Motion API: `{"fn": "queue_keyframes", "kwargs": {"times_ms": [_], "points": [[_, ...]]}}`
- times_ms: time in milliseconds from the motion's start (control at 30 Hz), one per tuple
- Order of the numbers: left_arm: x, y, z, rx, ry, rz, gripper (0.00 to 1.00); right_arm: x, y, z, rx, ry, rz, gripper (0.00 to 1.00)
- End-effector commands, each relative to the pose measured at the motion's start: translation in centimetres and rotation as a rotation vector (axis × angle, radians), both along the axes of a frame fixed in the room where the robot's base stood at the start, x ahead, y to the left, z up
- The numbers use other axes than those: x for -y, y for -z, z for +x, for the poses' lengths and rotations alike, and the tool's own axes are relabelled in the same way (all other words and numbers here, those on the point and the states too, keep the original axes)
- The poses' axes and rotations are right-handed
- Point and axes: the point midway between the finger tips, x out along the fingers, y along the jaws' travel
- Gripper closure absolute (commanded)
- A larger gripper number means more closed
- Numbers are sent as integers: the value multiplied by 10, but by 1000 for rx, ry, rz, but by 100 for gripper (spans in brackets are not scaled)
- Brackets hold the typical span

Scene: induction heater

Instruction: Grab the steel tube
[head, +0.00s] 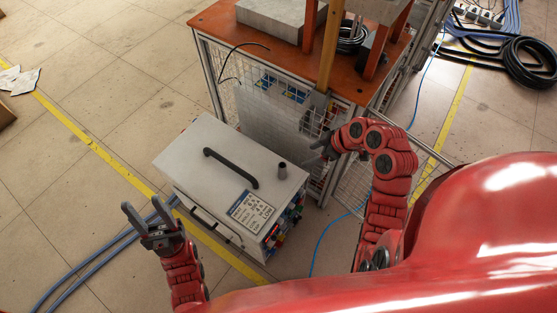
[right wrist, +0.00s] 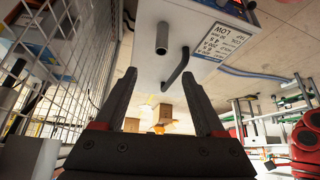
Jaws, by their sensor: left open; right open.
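The steel tube (head: 282,171) is a short, dark grey cylinder. It stands upright on the light grey top of the heater box (head: 195,155), near the box's right corner. It also shows in the right wrist view (right wrist: 161,38), ahead of the fingers and apart from them. My right gripper (head: 316,149) is open and empty, to the right of the tube in the head view. It also shows in the right wrist view (right wrist: 156,76), with a wide gap between its fingers. My left gripper (head: 144,206) is open and empty, left of the box.
A black handle (head: 230,168) rises from the box top beside the tube, and a printed label (head: 251,211) lies near the front edge. A wooden-topped bench with a mesh side (head: 262,53) stands behind the box. Blue hoses (head: 100,250) lie on the floor at left.

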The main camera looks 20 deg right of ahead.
Motion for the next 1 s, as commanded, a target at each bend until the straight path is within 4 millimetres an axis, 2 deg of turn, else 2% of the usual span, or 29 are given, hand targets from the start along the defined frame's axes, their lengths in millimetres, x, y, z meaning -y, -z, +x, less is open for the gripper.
{"fn": "queue_keyframes", "kwargs": {"times_ms": [100, 400, 567, 767, 1000], "points": [[0, 5, 0, 0, 0, 0, 50, -12, 22, 6, -10, -5, 3, 28], [0, -4, 0, 0, 0, 0, 50, -40, 78, 30, -9, -4, 2, 28], [0, -6, 0, -1, 0, 0, 50, -46, 94, 38, -6, -1, 1, 28], [0, -9, 0, 0, 0, 0, 50, -51, 102, 43, -1, -1, 1, 28], [0, -16, 0, 0, 0, 0, 50, -65, 129, 53, -5, -1, 2, 28]]}}
